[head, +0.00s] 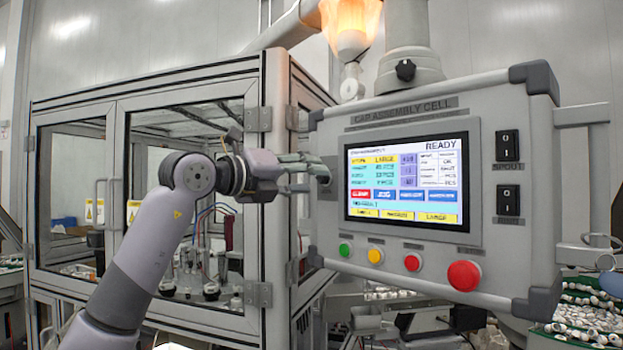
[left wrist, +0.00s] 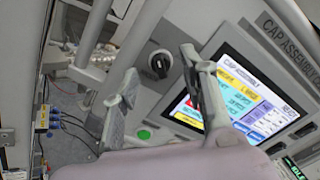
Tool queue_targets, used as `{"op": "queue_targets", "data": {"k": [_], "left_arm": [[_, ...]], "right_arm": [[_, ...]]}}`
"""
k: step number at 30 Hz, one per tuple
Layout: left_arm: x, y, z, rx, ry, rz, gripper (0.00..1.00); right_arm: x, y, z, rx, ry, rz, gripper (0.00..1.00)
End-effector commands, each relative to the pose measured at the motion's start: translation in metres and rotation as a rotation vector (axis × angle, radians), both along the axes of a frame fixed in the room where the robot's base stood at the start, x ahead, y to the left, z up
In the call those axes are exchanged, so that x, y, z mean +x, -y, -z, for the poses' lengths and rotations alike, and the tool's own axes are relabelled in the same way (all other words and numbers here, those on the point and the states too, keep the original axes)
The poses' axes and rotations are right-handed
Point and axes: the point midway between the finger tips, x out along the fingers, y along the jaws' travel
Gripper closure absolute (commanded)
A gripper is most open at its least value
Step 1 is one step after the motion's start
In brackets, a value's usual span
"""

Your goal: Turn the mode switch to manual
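The mode switch is a round black knob (left wrist: 160,64) on the grey control panel (head: 470,110). It shows clearly in the left wrist view, with a lighter mark on its face. In the head view it is mostly hidden behind my fingers at the panel's left edge. My left gripper (head: 318,167) is at that edge, in front of the switch. In the left wrist view its two fingers stand apart, with the knob showing between their tips. I cannot tell whether either finger touches it. My right gripper is in neither view.
A lit touchscreen (head: 410,182) reading READY sits right of the switch. Below it are green (head: 344,250), yellow (head: 375,256) and red (head: 412,262) buttons and a large red button (head: 464,275). A glazed machine enclosure (head: 275,200) stands close on the left.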

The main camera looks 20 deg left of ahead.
Motion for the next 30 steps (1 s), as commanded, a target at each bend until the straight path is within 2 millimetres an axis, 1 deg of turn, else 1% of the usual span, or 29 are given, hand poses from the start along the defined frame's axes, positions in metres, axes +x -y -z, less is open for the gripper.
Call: {"op": "queue_targets", "data": {"k": [3,9,12,15,20,30], "left_arm": [[-0.022,-0.014,0.0,0.001,0.003,-0.004,0.6],[-0.059,-0.034,0.001,0.001,0.001,-0.002,0.6],[-0.073,-0.041,0.0,0.001,0.001,-0.002,0.6],[-0.083,-0.046,0.0,0.001,0.0,-0.001,0.6],[-0.089,-0.049,0.0,-0.001,-0.001,-0.001,0.6],[-0.089,-0.049,0.0,-0.001,0.0,0.0,0.6]], "right_arm": [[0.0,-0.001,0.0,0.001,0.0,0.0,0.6],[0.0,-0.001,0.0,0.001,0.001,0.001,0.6],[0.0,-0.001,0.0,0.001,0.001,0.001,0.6],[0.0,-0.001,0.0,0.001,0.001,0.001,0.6],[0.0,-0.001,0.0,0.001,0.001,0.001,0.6],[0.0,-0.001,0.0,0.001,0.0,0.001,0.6]]}}
